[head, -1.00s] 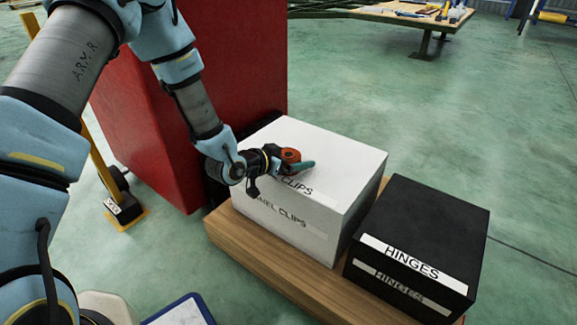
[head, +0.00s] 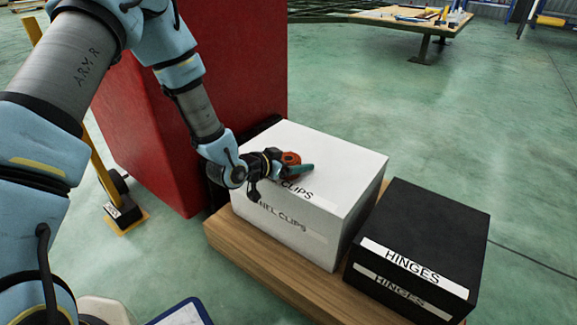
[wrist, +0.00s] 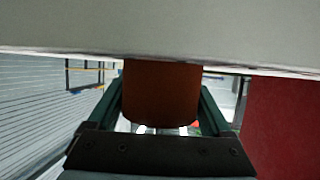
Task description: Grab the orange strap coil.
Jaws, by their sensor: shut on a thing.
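The orange strap coil (head: 291,158) is at the top of the white box labelled PANEL CLIPS (head: 335,165), near the middle of its upper face. My gripper (head: 297,167) is shut on the coil, with one green finger in front of it in the head view. In the wrist view the coil (wrist: 162,93) sits between the two green fingers of my gripper (wrist: 161,100), and the pale surface of the box fills the top of the picture. I cannot tell whether the coil still touches the box top.
A black box labelled HINGES (head: 420,240) stands right of the white box on the wooden board (head: 270,275). A large red block (head: 190,100) stands behind my arm. A workbench with tools (head: 415,20) is at the back. The green floor at right is clear.

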